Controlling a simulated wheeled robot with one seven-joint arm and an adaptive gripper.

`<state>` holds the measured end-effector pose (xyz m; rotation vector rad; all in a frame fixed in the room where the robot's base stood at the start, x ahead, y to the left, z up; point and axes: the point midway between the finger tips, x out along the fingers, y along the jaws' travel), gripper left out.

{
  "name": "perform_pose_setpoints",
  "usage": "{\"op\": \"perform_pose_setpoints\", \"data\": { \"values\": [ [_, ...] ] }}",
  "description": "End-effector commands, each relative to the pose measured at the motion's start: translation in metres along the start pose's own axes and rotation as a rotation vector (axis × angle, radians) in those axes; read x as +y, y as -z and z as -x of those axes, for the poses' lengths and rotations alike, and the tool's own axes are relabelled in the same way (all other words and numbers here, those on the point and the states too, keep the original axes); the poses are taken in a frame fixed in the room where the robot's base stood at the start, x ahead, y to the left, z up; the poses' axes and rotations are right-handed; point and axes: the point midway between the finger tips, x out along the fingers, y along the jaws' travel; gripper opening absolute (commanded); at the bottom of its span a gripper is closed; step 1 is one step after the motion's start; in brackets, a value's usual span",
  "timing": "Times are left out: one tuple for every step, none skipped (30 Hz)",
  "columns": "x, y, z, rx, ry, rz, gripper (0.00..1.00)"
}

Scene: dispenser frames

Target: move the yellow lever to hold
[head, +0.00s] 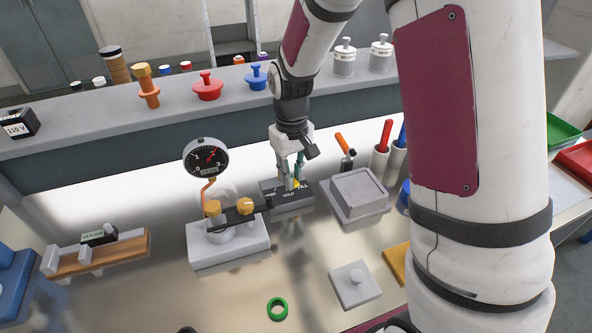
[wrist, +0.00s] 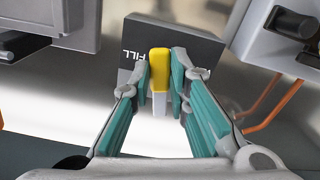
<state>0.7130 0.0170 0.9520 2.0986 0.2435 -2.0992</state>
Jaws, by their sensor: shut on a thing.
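The yellow lever (wrist: 159,68) stands up from a dark block (wrist: 193,47) and has a pale lower stem. My gripper (wrist: 161,78) is shut on it, with one teal finger on each side. The word FILL shows upside down on the block, just left of the lever in the wrist view. In the head view the block (head: 284,207) has HOLD near its middle and FILL at its right end. My gripper (head: 292,183) hides part of the lever there, which shows as a small yellow patch near FILL. The lever's exact setting is hard to tell.
A pale base (head: 228,248) with a glass dome and dial gauge (head: 206,158) stands left of the block. A grey lidded box (head: 358,194) stands close on the right. A green ring (head: 277,309) lies in front. A raised shelf (head: 190,108) runs behind.

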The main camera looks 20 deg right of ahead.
Motion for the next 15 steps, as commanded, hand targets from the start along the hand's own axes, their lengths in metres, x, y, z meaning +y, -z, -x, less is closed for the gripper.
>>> {"op": "perform_pose_setpoints", "data": {
  "values": [
    [-0.0028,0.0004,0.0008,0.001,0.000,-0.031,0.00],
    [-0.0037,0.0005,0.0008,0.001,0.000,-0.050,0.00],
    [-0.0049,0.0006,0.0008,0.001,0.000,-0.075,0.00],
    [-0.0057,0.0006,0.0007,0.001,0.000,-0.093,0.00],
    [-0.0065,0.0008,0.0007,0.001,0.000,-0.109,0.00],
    [-0.0075,0.0009,0.0007,0.001,0.000,-0.129,0.00],
    [-0.0081,0.0010,0.0007,0.001,0.000,-0.143,0.00],
    [-0.0086,0.0011,0.0007,0.001,0.000,-0.156,0.00],
    [-0.0094,0.0012,0.0006,0.001,0.000,-0.171,0.00],
    [-0.0100,0.0014,0.0006,0.001,0.000,-0.182,0.00],
    [-0.0105,0.0015,0.0006,0.001,0.000,-0.190,0.00],
    [-0.0111,0.0017,0.0006,0.001,0.000,-0.201,0.00],
    [-0.0114,0.0018,0.0006,0.001,0.000,-0.208,0.00],
    [-0.0117,0.0019,0.0006,0.001,0.000,-0.214,0.00],
    [-0.0119,0.0020,0.0006,0.002,0.000,-0.220,0.00]
  ]
}}
